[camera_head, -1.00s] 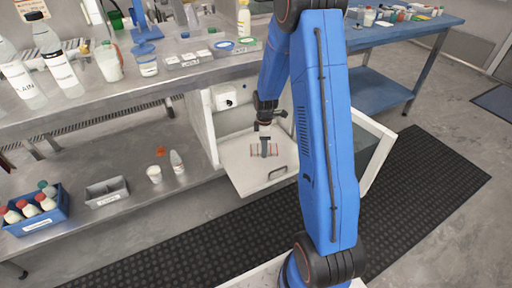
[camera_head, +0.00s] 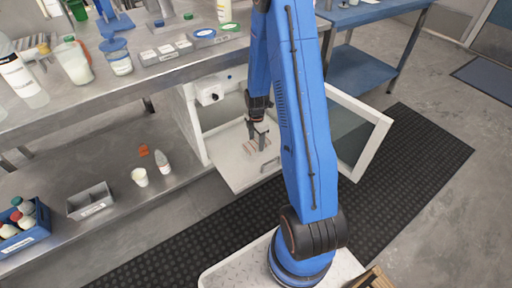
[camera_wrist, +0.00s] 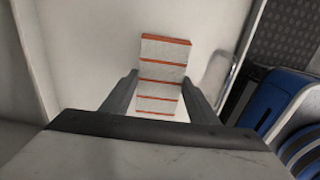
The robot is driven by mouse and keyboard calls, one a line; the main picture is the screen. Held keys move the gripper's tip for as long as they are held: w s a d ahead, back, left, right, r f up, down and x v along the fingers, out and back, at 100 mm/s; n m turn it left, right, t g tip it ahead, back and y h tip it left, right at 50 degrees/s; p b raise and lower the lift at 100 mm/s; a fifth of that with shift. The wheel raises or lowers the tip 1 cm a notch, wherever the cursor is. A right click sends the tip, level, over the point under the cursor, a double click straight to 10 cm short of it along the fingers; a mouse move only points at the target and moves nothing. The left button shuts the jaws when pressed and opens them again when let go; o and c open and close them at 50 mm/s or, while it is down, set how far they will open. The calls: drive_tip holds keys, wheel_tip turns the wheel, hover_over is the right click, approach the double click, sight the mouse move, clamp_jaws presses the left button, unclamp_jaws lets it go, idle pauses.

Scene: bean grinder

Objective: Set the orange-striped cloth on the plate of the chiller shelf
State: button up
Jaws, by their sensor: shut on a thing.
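The orange-striped cloth (camera_wrist: 163,66) is a white folded strip with orange stripes across it, between my fingers in the wrist view. It also shows small in the head view (camera_head: 250,147). My gripper (camera_head: 261,141) points down and is shut on the cloth; its two fingers (camera_wrist: 163,82) flank the cloth's sides. The white plate of the chiller shelf (camera_head: 233,176) lies under the gripper, with a handle at its front edge. The cloth is over the plate; whether it touches the plate I cannot tell.
The chiller's glazed door (camera_head: 378,137) stands open on the right. A white box with a dial (camera_head: 210,93) is on the chiller's left. A cup (camera_head: 140,177), a bottle (camera_head: 162,160), a grey bin (camera_head: 90,201) and a blue crate (camera_head: 35,233) stand on the lower shelf.

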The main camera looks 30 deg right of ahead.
sight(257, 143)
drive_tip(key=shift+f, duration=2.1)
drive_tip(key=shift+f, duration=0.15)
drive_tip(key=o, duration=1)
drive_tip(key=shift+o, duration=0.2)
